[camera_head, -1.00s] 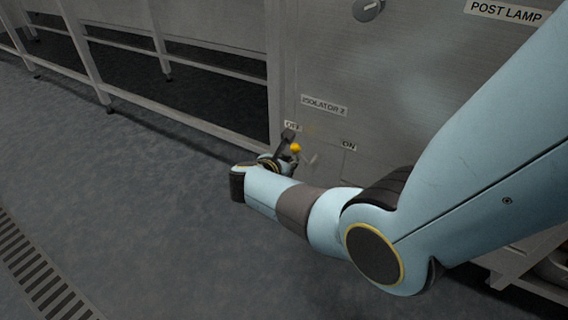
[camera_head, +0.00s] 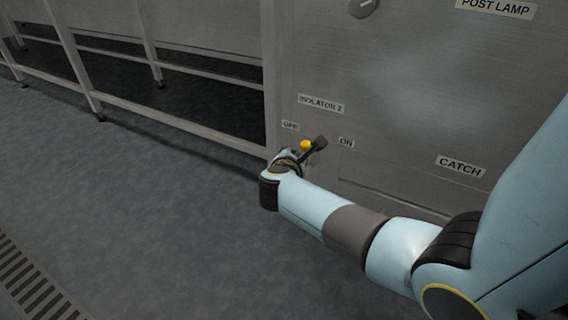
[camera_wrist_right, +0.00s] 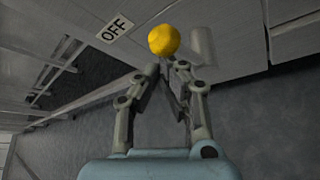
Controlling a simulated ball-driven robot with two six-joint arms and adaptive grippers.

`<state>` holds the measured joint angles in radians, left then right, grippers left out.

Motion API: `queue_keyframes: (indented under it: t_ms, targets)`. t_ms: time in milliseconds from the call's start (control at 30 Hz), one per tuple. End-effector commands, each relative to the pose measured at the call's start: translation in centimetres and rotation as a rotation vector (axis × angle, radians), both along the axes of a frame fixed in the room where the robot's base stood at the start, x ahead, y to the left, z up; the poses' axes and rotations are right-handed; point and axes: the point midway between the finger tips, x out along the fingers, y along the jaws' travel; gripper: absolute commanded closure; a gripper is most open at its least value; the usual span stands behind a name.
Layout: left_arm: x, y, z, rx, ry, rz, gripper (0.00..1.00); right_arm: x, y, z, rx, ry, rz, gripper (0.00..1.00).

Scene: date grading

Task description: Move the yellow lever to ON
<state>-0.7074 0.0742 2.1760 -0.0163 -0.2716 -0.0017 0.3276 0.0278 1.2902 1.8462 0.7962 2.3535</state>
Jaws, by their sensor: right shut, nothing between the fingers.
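The yellow lever (camera_head: 305,146) shows as a round yellow knob low on the grey panel, below the label "ISOLATOR 2" (camera_head: 321,104). The knob is between the "OFF" label (camera_head: 290,126) and the "ON" label (camera_head: 346,142), nearer OFF in the picture. The lever's shaft is mostly hidden. My left gripper is not in view.
A "CATCH" label (camera_head: 461,166) is on the panel to the right, and a round dial (camera_head: 363,7) is at the top beside "POST LAMP" (camera_head: 496,8). A metal frame (camera_head: 180,125) stands left of the panel. A floor grate (camera_head: 35,280) lies at lower left.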

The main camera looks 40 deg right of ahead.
Motion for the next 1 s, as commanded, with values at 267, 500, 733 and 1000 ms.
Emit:
queue_keyframes:
  t_ms: [267, 500, 733, 1000]
  targets:
    - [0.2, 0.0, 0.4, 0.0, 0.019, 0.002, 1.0, -1.2, -0.6, 0.9, -0.002, -0.001, 0.0, 1.0]
    - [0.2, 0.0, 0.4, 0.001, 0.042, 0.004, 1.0, -2.4, -1.1, 1.2, -0.005, 0.0, 0.0, 1.0]
    - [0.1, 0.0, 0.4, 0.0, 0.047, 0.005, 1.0, -3.4, -1.5, 1.0, -0.003, 0.001, 0.0, 1.0]
    - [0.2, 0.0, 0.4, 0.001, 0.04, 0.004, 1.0, -4.3, -1.8, 0.7, -0.002, 0.003, 0.0, 1.0]
